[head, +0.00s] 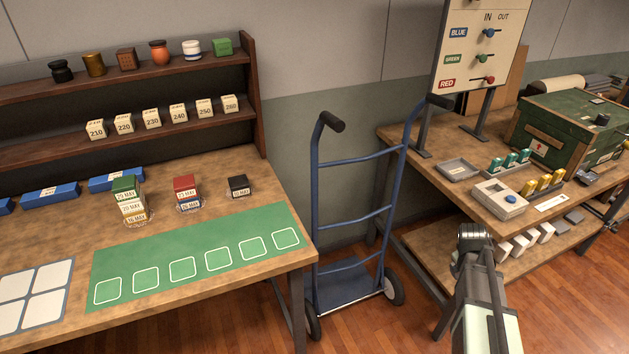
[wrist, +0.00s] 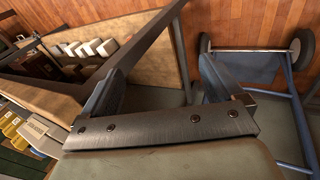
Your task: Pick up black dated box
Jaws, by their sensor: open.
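The black dated box (head: 238,185) is a small dark cube with a pale date label on its front. It stands alone on the left wooden table, behind the right end of the green mat, in the head view. My gripper (wrist: 164,72) is open and empty in the wrist view, its two dark fingers well apart. My arm shows at the lower right of the head view, in front of the right table and far from the box. The fingers cannot be made out there. The box is not in the wrist view.
A red dated box (head: 185,186) and a dated stack with a green top (head: 125,186) stand left of the black box. The green mat (head: 160,228) has outlined squares. A blue hand truck (head: 357,216) stands between the left table and the right table (head: 412,140).

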